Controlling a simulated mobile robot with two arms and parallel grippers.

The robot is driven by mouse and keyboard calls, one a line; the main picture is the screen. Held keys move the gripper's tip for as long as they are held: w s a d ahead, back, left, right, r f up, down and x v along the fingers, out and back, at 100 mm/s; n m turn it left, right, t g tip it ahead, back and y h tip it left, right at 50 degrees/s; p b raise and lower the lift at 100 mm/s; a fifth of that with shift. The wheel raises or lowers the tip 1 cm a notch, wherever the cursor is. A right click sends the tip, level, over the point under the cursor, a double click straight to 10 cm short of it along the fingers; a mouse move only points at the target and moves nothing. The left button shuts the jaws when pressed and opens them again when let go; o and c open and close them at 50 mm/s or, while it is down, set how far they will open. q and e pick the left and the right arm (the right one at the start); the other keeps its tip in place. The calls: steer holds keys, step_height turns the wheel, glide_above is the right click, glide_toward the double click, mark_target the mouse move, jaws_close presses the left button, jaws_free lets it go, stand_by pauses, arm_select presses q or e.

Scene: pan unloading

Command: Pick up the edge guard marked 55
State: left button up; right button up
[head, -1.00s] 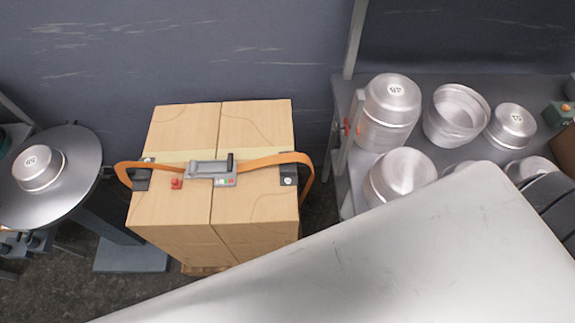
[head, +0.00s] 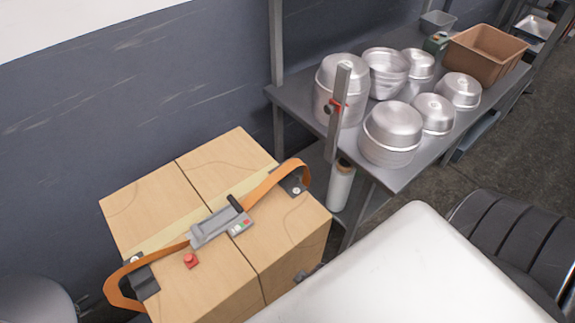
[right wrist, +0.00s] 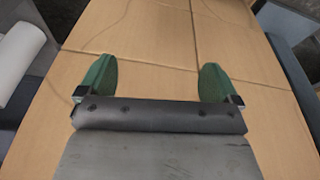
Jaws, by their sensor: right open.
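Two dark edge guards sit under an orange strap on a pair of cardboard boxes (head: 150,205). The left edge guard (head: 143,277) is at the lower left edge. The right edge guard (head: 292,182) is at the upper right edge. Each has a small white mark, too small to read, so I cannot tell which is 55. My right gripper (right wrist: 157,80) is open in the right wrist view, its green fingertips apart with bare cardboard (right wrist: 150,45) behind them. No edge guard shows there. My left gripper is not in view.
A grey strap tool (head: 220,222) and a red piece (head: 190,260) are on top of the boxes. A grey shelf (head: 400,178) with several metal pans and a brown bin (head: 485,55) stands right. A white cylinder (right wrist: 18,55) shows left in the wrist view.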

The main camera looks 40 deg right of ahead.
steer(key=w+r+n+t+b, duration=0.1)
steer(key=w+r+t+b, duration=0.3)
steer(key=r, duration=1.2)
steer(key=w+a+r+n+t+b, duration=0.1)
steer(key=w+r+n+t, duration=0.4)
steer(key=w+r+t, duration=0.5)
steer(key=w+a+r+n+t+y, duration=0.2)
steer(key=w+a+r+n+y, duration=0.35)
steer(key=w+r+n, duration=0.35)
steer(key=a+r+n+y, duration=0.2)
steer(key=a+n+y, duration=0.25)
steer(key=n, duration=0.35)
steer(key=n+g+h, duration=1)
steer(key=n+g, duration=0.9)
steer(key=n, duration=1.1)
glide_above(287, 180)
steer(key=f, duration=1.5)
steer(key=shift+s+a, duration=0.3)
steer(key=shift+a, duration=0.1)
steer(key=shift+w+d+f+p, duration=0.1)
steer(key=shift+d+f+p, duration=0.05)
steer(key=shift+f, duration=0.85)
steer(key=shift+w+d+f+p, duration=0.1)
steer(key=shift+f, duration=0.95)
steer(key=shift+w+d+f+p, duration=0.1)
steer(key=shift+d+f+p, duration=0.05)
steer(key=shift+f, duration=0.85)
steer(key=c, duration=1)
steer(key=shift+c, duration=0.2)
